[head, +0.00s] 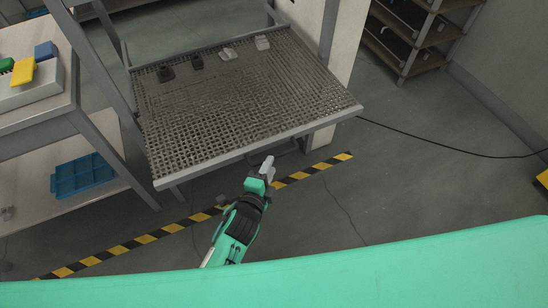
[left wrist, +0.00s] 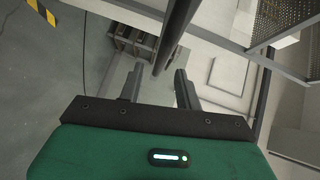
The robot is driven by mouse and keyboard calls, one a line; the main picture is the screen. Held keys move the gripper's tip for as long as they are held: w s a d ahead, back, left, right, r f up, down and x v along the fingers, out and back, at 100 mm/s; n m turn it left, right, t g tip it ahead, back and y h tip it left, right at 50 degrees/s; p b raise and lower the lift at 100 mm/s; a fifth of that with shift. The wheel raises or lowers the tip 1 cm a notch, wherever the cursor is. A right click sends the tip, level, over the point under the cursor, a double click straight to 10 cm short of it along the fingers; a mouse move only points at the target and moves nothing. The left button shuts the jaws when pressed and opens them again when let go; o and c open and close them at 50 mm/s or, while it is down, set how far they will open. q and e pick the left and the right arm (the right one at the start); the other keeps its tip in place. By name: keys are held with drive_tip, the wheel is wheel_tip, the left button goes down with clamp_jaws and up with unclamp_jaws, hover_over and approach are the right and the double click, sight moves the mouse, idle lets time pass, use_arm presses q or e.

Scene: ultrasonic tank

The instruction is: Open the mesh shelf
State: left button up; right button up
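The mesh shelf (head: 240,100) is a grey metal grid in a frame, in the middle of the head view. A corner of mesh (left wrist: 285,18) shows at the top right of the left wrist view. My left gripper (head: 268,168) is just in front of and below the shelf's front edge. In the left wrist view its two fingers (left wrist: 158,88) are apart, with a dark bar (left wrist: 175,38) running between or just beyond them; I cannot tell whether they touch it. A thin handle-like bar (head: 291,150) shows under the front edge. My right gripper is out of view.
Several small dark and light parts (head: 197,62) sit at the mesh's back. A workbench (head: 40,110) with a blue tray (head: 82,176) below stands left. A rack (head: 408,35) stands back right. Black-yellow tape (head: 145,240) and a cable (head: 440,140) lie on the floor.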

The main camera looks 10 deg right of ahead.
use_arm(q)
drive_tip(key=v, duration=0.8)
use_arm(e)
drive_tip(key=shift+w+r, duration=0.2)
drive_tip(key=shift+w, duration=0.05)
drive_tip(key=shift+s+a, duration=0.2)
